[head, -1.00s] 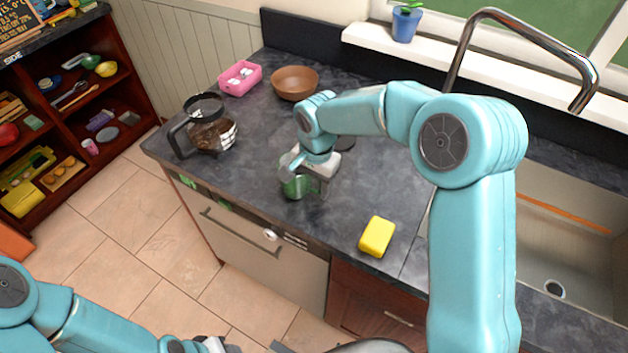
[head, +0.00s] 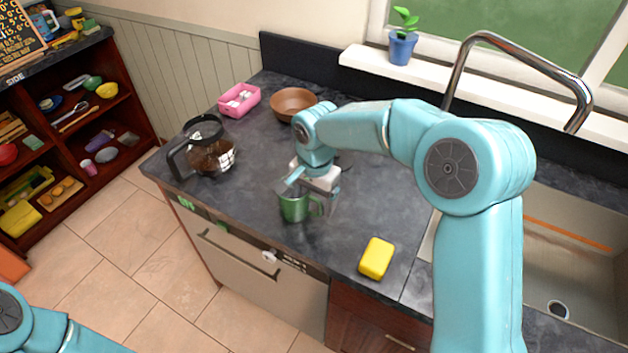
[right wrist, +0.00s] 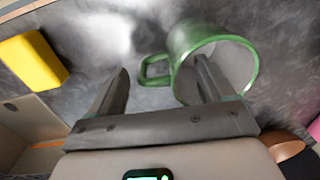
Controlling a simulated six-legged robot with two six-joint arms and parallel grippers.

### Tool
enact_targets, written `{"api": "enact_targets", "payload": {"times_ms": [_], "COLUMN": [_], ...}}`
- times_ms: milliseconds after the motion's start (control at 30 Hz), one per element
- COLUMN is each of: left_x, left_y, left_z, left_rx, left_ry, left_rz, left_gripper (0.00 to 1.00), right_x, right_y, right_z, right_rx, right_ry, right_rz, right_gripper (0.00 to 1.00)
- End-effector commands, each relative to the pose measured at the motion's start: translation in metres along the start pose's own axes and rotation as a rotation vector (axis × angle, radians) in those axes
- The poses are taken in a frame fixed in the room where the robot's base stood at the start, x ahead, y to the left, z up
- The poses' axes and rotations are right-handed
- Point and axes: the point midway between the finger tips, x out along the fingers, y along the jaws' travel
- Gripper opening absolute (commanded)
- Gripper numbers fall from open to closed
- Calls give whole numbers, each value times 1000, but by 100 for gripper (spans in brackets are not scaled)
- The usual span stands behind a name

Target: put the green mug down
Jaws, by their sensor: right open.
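The green mug (head: 293,207) stands upright on the dark counter (head: 250,245), near its front edge. My right gripper (head: 315,194) is just above and beside the mug, on its handle side. In the right wrist view the jaws (right wrist: 162,68) are open. The mug (right wrist: 190,37) shows there with its handle between the fingers, and one finger overlaps its mouth. I cannot tell whether a finger touches the mug. My left arm shows only at the lower left of the head view; its gripper is out of frame.
A yellow sponge (head: 376,258) lies right of the mug. A glass coffee pot (head: 208,158) stands to the left. A pink container (head: 239,100) and a brown bowl (head: 293,104) are behind. The sink (head: 560,240) and faucet (head: 462,60) are at the right.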

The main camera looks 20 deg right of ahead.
Motion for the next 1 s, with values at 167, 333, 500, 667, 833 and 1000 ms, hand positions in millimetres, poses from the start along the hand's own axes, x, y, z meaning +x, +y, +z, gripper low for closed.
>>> {"api": "enact_targets", "payload": {"times_ms": [167,333,500,667,833,1000], "left_x": [4,5,5,5,5,5], "left_y": [-2,-2,-2,-2,-2,-2], "left_z": [0,0,0,0,0,0], "left_rx": [0,0,0,0,0,0], "left_ry": [0,0,0,0,0,0], "left_rz": [0,0,0,0,0,0], "left_gripper": [38,38,38,38,38,38], "right_x": [-44,-77,-92,-95,-94,-94], "right_y": [-1,-1,0,0,0,0], "right_z": [0,0,0,0,0,0], "right_rx": [0,-2,-1,-1,-1,-1], "right_ry": [3,3,1,0,0,0], "right_rz": [-5,-4,-1,-1,0,0], "right_gripper": [82,82,82,82,82,82]}}
